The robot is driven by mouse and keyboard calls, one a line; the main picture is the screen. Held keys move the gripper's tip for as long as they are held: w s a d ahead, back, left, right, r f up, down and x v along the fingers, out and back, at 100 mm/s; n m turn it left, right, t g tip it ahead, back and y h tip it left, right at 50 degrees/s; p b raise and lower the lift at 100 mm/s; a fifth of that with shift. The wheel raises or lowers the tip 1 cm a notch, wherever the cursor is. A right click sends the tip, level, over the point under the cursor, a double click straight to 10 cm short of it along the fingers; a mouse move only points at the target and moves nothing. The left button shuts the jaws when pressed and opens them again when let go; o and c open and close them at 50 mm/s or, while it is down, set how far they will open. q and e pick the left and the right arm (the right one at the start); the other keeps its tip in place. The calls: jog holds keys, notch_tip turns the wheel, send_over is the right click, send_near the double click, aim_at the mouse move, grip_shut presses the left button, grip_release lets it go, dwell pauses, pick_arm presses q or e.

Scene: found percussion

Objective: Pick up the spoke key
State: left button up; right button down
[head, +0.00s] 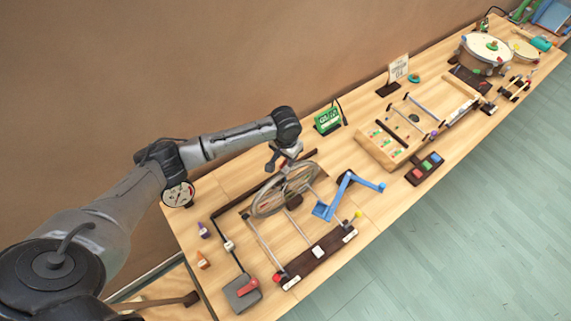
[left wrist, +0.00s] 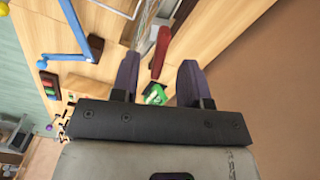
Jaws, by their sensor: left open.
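My left gripper (head: 282,158) is above the back edge of the table, just behind the spoked wheel (head: 268,203). In the left wrist view its two dark fingers (left wrist: 159,68) are apart, with nothing clearly held between them. A dark red bar end (left wrist: 161,50) shows beyond the gap; I cannot tell how far below the fingers it lies. I cannot pick out the spoke key with certainty; it may be too small or hidden by the wheel or gripper. My right gripper is not in view.
A blue crank-shaped piece (head: 345,195) lies right of the wheel. A green box (head: 327,121) stands behind it. A grey block with a red lever (head: 243,291) is at the near end. A round gauge (head: 178,193) stands at the back left.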

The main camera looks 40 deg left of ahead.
aim_at(285, 160)
pick_arm(q)
jog(key=shift+s+f, duration=0.1)
jog(key=shift+f, duration=2.4)
jog(key=shift+c, duration=0.3)
grip_shut()
